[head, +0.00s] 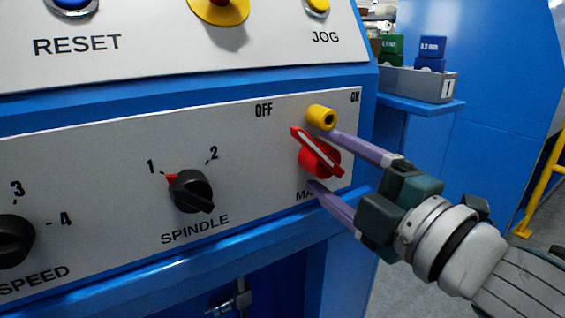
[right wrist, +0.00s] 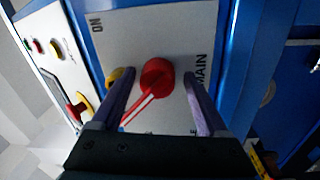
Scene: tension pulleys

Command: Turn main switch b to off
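The main switch (head: 318,157) is a red rotary knob with a white-striped pointer, at the right end of the grey panel. Its pointer slants up and left, its tip below the OFF label (head: 263,110). The ON label (head: 355,96) is up and right of the switch. My right gripper (head: 322,159) is open, one purple finger above the knob and one below. In the right wrist view, the red knob (right wrist: 157,75) sits between the spread fingers (right wrist: 159,76), with gaps on both sides. My left gripper is out of view.
A yellow cylinder (head: 321,117) sticks out just above the switch, close to my upper finger. The black spindle knob (head: 190,191) is to the left, pointing near 1. A blue shelf (head: 425,104) with a grey bin (head: 418,84) stands behind at right.

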